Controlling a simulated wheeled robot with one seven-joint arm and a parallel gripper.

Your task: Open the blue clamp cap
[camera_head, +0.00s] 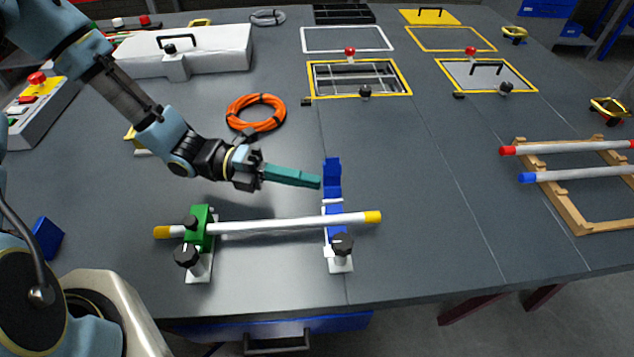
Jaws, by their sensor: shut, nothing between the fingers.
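The blue clamp (334,238) stands on a white base near the table's front edge. Its blue cap (333,178) extends up and back behind the rod and looks swung open, with the rod uncovered there. The white rod (285,223) with yellow ends lies across the blue clamp and the green clamp (199,230). The green clamp covers the rod at left. My gripper (318,182) has teal fingers, shut and empty. Its tip is just left of the blue cap; I cannot tell whether they touch.
An orange cable coil (256,113) lies behind my gripper. A wooden rack (570,200) with red-ended and blue-ended rods stands at right. Framed openings (358,79) are farther back. A black knob (341,244) sits at the blue clamp's front. The table between clamp and rack is clear.

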